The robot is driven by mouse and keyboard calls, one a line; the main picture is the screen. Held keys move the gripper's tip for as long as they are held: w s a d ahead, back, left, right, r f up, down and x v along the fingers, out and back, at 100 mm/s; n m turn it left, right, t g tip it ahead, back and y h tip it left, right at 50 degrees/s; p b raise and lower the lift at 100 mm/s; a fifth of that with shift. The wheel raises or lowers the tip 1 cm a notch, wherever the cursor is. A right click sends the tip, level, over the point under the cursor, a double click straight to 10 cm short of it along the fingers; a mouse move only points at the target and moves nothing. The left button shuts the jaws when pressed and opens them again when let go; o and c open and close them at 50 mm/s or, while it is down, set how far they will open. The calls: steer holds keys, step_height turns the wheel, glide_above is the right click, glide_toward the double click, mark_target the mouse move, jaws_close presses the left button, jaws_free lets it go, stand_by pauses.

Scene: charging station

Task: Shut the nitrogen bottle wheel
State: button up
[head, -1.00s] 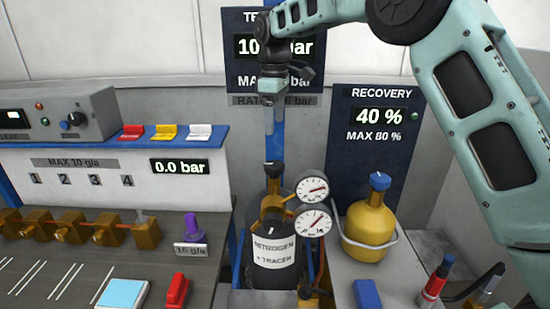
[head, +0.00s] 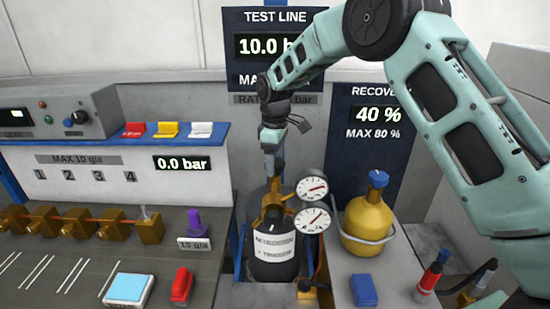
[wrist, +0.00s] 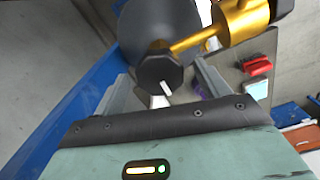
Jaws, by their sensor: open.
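The nitrogen bottle (head: 273,272), black with a white label, stands in the middle of the head view. Its wheel (wrist: 157,70) is a dark faceted knob with a white mark, seen in the wrist view at the end of a brass valve stem (wrist: 240,22). My gripper (head: 270,172) points down over the top of the bottle. In the wrist view its two fingers are apart, one on each side of the wheel. I cannot tell whether they touch it. In the head view my gripper and the brass fittings partly hide the bottle top.
Two round gauges (head: 312,188) sit close to the right of the bottle top. A yellow cylinder (head: 368,222) stands further right, with a blue block (head: 364,291) in front.

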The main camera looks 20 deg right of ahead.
steer(key=c, duration=1)
steer(key=shift+m, duration=0.4)
steer(key=m, duration=0.8)
steer(key=shift+m, duration=0.3)
steer(key=m, duration=0.4)
steer(key=shift+r, duration=0.1)
steer(key=m, duration=0.4)
steer(key=shift+w, duration=0.1)
steer(key=shift+m, duration=0.4)
